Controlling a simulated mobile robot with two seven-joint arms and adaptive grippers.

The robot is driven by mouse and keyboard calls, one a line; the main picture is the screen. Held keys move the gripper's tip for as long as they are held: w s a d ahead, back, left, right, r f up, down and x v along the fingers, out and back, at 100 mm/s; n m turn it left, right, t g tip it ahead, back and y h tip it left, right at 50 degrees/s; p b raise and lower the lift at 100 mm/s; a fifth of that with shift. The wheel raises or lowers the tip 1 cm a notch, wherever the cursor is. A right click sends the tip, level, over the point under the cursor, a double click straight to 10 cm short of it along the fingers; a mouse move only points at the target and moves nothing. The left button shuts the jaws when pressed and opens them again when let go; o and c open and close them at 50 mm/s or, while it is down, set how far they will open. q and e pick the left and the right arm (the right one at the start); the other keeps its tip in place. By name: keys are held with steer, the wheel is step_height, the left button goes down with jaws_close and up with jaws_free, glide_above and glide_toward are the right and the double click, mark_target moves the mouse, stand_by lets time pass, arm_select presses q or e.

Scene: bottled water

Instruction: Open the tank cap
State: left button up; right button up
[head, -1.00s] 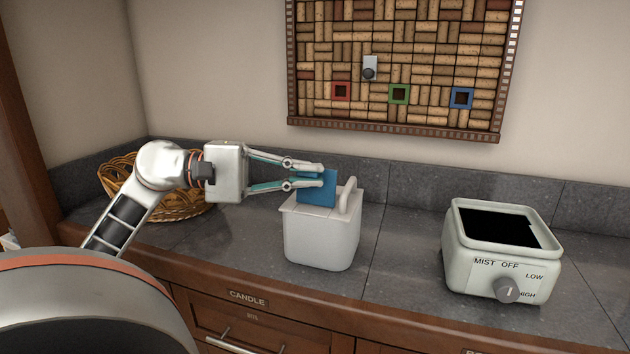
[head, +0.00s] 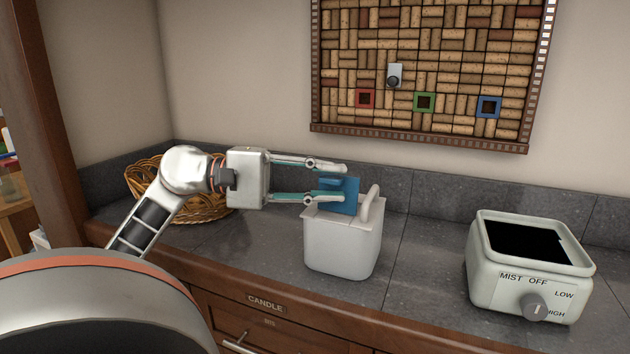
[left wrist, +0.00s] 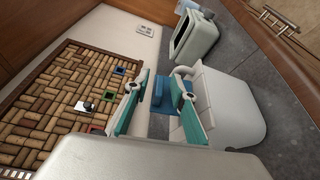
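The white tank (head: 342,243) stands on the grey counter, with a white loop handle (head: 369,203) on its right side. Its blue cap (head: 351,200) stands up from the tank's top as an upright flat piece. My left gripper (head: 342,182) is at the cap with its fingers spread, one above the other in the head view. In the left wrist view the cap (left wrist: 158,92) shows between the two fingers (left wrist: 160,80), with gaps beside it. Part of the cap is hidden behind the fingers in the head view. My right gripper is not in view.
A pale base unit (head: 510,285) with an open dark top and a knob stands at the right. A wicker basket (head: 205,208) is behind my left arm. A cork board (head: 440,70) hangs on the wall. The counter between tank and base unit is clear.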

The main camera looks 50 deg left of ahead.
arm_select(q)
steer(key=v, duration=1.2)
stand_by(0.3)
